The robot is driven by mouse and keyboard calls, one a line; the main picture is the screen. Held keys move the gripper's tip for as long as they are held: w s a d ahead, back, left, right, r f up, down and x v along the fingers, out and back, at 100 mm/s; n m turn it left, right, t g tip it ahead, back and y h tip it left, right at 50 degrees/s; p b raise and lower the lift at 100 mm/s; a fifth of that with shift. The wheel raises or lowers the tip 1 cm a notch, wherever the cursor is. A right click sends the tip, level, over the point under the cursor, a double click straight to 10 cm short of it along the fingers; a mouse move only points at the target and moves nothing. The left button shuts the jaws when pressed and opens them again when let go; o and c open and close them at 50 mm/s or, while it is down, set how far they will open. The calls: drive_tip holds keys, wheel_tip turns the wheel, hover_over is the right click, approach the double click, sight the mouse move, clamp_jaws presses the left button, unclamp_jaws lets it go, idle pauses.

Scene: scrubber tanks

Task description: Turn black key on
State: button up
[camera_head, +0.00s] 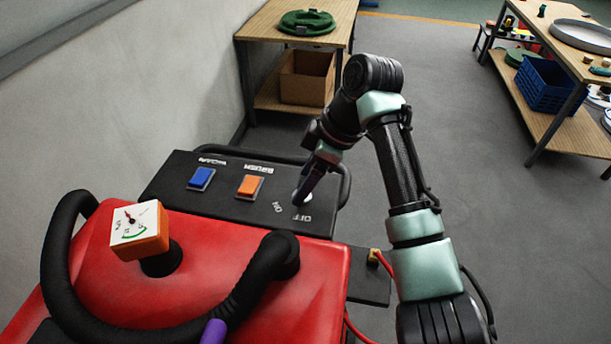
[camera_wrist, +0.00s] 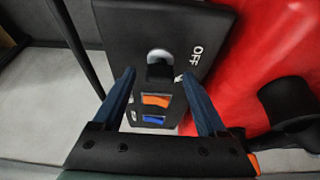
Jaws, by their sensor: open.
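The black key (camera_wrist: 160,72) sits in a round silver lock (camera_wrist: 159,55) on the black control panel (camera_head: 165,190). In the wrist view the key lies between my gripper's (camera_wrist: 157,76) two blue fingers, with visible space on both sides. The fingers are open, and I cannot tell how far they are above the panel. The OFF label (camera_wrist: 197,50) is right of the lock; the ON label is mostly hidden by a finger there. In the head view my gripper (camera_head: 303,196) points down at the lock and hides the key. The key's exact angle is unclear.
A blue switch (camera_head: 201,178) and an orange switch (camera_head: 249,187) are left of the lock. A black rail runs around the panel. The red tank (camera_head: 310,290) with a black handle and a gauge (camera_head: 140,230) is in front. Open floor lies to the right.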

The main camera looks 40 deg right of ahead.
drive_tip(key=shift+c, duration=0.2)
clamp_jaws()
drive_tip(key=shift+a+m+p, duration=0.1)
drive_tip(key=shift+m+p, duration=0.25)
drive_tip(key=shift+m, duration=0.05)
drive_tip(key=shift+a+r+m+t+h+p, duration=0.15)
drive_tip(key=shift+m+t+h+p, duration=0.2)
drive_tip(key=shift+m+p, duration=0.65)
drive_tip(key=m+p, duration=0.1)
drive_tip(key=m+h+p, duration=0.1)
drive_tip(key=m+p, duration=0.1)
drive_tip(key=shift+t+h, duration=0.25)
drive_tip(key=m+h+p, duration=0.1)
drive_tip(key=m+p, duration=0.1)
drive_tip(key=m, duration=0.1)
drive_tip(key=shift+m+p, duration=0.35)
drive_tip(key=shift+m, duration=0.05)
drive_tip(key=shift+a+m+h+p, duration=0.1)
drive_tip(key=shift+m+h+p, duration=0.6)
drive_tip(key=shift+m, duration=0.4)
